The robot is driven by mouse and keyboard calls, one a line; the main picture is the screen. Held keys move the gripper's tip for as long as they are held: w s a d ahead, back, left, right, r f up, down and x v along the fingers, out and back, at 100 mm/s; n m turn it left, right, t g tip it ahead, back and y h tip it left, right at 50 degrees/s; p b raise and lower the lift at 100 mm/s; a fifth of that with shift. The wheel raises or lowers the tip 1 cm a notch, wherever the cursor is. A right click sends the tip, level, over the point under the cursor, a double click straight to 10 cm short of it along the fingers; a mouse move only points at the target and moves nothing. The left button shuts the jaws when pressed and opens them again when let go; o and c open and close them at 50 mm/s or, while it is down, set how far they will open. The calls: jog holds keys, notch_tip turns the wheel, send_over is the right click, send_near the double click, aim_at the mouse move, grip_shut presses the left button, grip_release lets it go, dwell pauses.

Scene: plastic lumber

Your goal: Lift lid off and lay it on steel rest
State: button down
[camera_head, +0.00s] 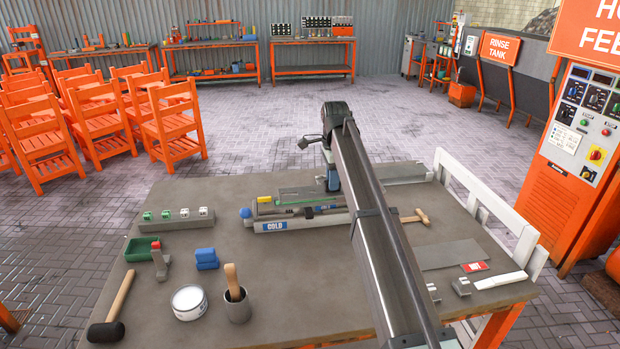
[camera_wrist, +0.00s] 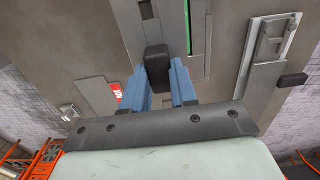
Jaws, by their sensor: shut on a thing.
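My gripper (camera_wrist: 160,82) points down over the table, its blue fingers shut on a black handle (camera_wrist: 157,58) at the end of a grey lid (camera_wrist: 133,22). In the head view my gripper (camera_head: 333,182) is at the right end of the long grey mould (camera_head: 320,222) labelled COLD, and my arm hides much of that end. I cannot tell whether the lid touches the mould. A flat grey plate, seemingly the steel rest (camera_head: 452,254), lies right of my arm beside a red card (camera_head: 475,267). The plate also shows in the wrist view (camera_wrist: 97,92), bare.
A wooden-handled hammer (camera_head: 415,217) lies right of my arm. A white rail (camera_head: 487,205) edges the table's right side. A mallet (camera_head: 112,305), white tin (camera_head: 189,302), grey cup (camera_head: 237,308), blue block (camera_head: 206,258) and green tray (camera_head: 140,249) stand at left.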

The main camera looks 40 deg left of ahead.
jog(key=w+d+f, duration=0.1)
jog(key=d, duration=1.5)
jog(key=w+d+f, duration=0.2)
jog(key=d, duration=1.4)
jog(key=shift+f, duration=0.15)
jog(key=shift+f, duration=0.1)
jog(key=shift+f, duration=3.35)
jog(key=shift+f, duration=0.6)
jog(key=c, duration=0.8)
grip_release()
jog(key=shift+o, duration=0.3)
